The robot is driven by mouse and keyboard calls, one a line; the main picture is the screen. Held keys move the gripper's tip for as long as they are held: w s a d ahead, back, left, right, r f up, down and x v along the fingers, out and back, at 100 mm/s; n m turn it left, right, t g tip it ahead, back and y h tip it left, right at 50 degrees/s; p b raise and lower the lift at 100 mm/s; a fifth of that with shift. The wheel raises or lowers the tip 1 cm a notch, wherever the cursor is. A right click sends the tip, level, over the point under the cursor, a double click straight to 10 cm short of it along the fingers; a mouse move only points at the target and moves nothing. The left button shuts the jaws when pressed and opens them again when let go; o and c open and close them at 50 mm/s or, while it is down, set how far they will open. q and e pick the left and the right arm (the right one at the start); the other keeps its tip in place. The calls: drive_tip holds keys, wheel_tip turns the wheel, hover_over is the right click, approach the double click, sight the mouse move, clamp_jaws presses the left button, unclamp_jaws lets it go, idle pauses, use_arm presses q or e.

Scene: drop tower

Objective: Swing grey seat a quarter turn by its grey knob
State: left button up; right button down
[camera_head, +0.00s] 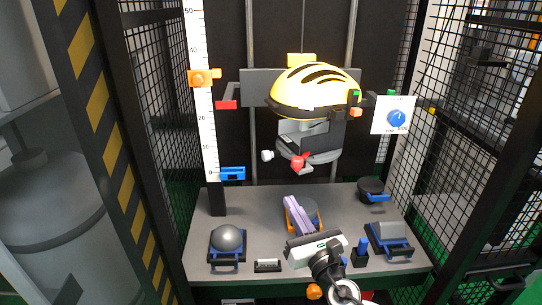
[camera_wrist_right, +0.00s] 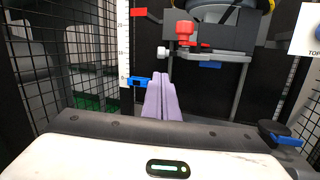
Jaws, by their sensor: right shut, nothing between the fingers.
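A grey seat (camera_head: 322,157) hangs below a yellow helmet (camera_head: 312,86) on the drop tower; its edge also shows in the right wrist view (camera_wrist_right: 222,57). A pale grey knob (camera_head: 267,155) sticks out at the seat's left side, also in the wrist view (camera_wrist_right: 163,52). A red knob (camera_head: 299,161) is at the seat's front. My right gripper (camera_head: 291,200), with lavender fingers, is shut and empty above the bench, below and apart from the seat. The wrist view shows its fingertips (camera_wrist_right: 161,76) below the pale knob. My left gripper is not in view.
The grey bench (camera_head: 205,255) holds a grey dome (camera_head: 229,239), a grey block (camera_head: 391,234) and a black disc (camera_head: 371,186). A white scale (camera_head: 200,120) stands left of the seat. Mesh walls (camera_head: 460,150) close both sides. The space between bench and seat is open.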

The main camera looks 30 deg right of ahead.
drive_tip(key=n, duration=0.1)
approach(266, 160)
drive_tip(key=x, duration=0.6)
drive_tip(key=shift+w+d+f, duration=0.1)
drive_tip(key=shift+w, duration=0.15)
